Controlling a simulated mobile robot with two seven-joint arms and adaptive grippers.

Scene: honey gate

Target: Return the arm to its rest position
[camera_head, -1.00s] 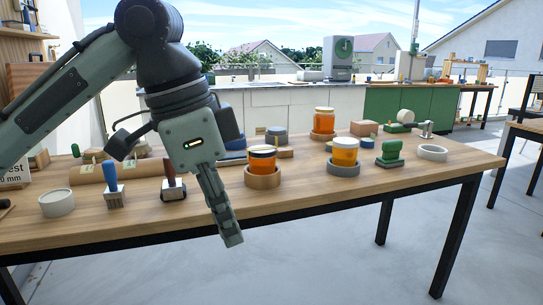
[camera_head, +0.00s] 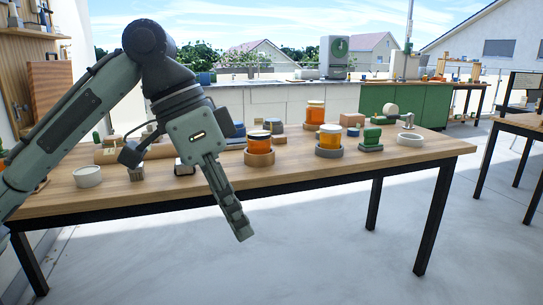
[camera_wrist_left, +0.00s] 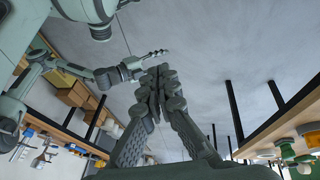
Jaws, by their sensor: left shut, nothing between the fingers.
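My left gripper (camera_head: 240,232) hangs down in front of the table's near edge in the head view, its fingers together and empty. Its fingers also show in the left wrist view (camera_wrist_left: 160,76), pointing out over bare floor. The left arm comes in from the left and bends at a dark elbow above the table. Another arm of mine with a gripper (camera_wrist_left: 148,60) shows at the upper left of the left wrist view; its finger opening is too small to judge. That gripper is outside the head view.
The wooden table (camera_head: 410,163) bears honey jars, including one in a wooden ring (camera_head: 260,159) and one in a grey ring (camera_head: 329,152). A white round dish (camera_head: 88,177), a green-handled block (camera_head: 371,138) and stamps stand there too. Floor before the table is clear.

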